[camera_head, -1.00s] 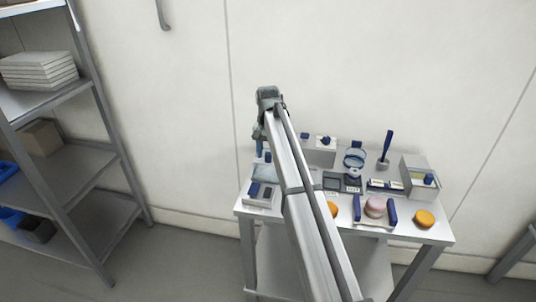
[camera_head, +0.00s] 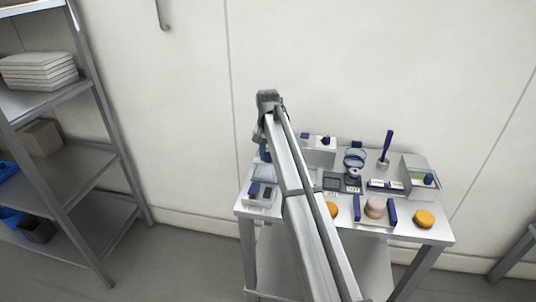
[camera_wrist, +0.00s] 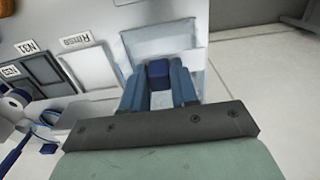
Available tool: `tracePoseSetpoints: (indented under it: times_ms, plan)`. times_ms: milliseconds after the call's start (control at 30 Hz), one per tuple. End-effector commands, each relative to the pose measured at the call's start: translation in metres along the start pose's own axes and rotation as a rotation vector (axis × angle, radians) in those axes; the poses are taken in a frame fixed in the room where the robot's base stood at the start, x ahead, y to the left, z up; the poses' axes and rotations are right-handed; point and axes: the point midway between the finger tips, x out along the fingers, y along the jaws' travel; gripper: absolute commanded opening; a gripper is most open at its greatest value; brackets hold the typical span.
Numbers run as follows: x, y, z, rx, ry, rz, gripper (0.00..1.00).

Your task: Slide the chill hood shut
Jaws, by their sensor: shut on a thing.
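The chill hood appears to be the pale, see-through cover (camera_wrist: 160,42) at the table's left end. It also shows in the head view (camera_head: 257,172), partly behind my arm. Its dark blue handle (camera_wrist: 158,76) sits between the two blue fingers of my gripper (camera_wrist: 158,88) in the wrist view. My gripper is shut on this handle. In the head view my arm hides the fingers and the handle, so how far the hood is slid is hard to tell.
A white unit with a blue handle (camera_head: 262,192) stands at the front left of the table (camera_head: 400,228). Dark and pale labelled plates (camera_wrist: 87,67) lie beside the hood. A clear-fronted box (camera_head: 418,165) and an orange round (camera_head: 424,219) are at the right. Bare wall is behind.

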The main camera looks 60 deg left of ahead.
Motion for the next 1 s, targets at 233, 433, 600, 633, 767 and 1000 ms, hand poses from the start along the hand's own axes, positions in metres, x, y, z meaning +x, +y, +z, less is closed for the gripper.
tracePoseSetpoints:
  times_ms: [233,433,600,633,767,1000]
  plan:
    - [0.000,0.000,0.000,0.000,0.000,-0.001,0.00]
    - [0.000,0.000,0.010,-0.001,0.000,-0.001,0.00]
    - [0.000,0.000,0.020,0.000,-0.001,-0.001,0.00]
    - [0.000,0.000,0.019,0.000,-0.002,-0.001,0.00]
    - [0.000,0.000,0.021,-0.001,-0.005,0.000,0.00]
    - [0.000,0.000,0.020,0.000,-0.003,0.000,0.49]
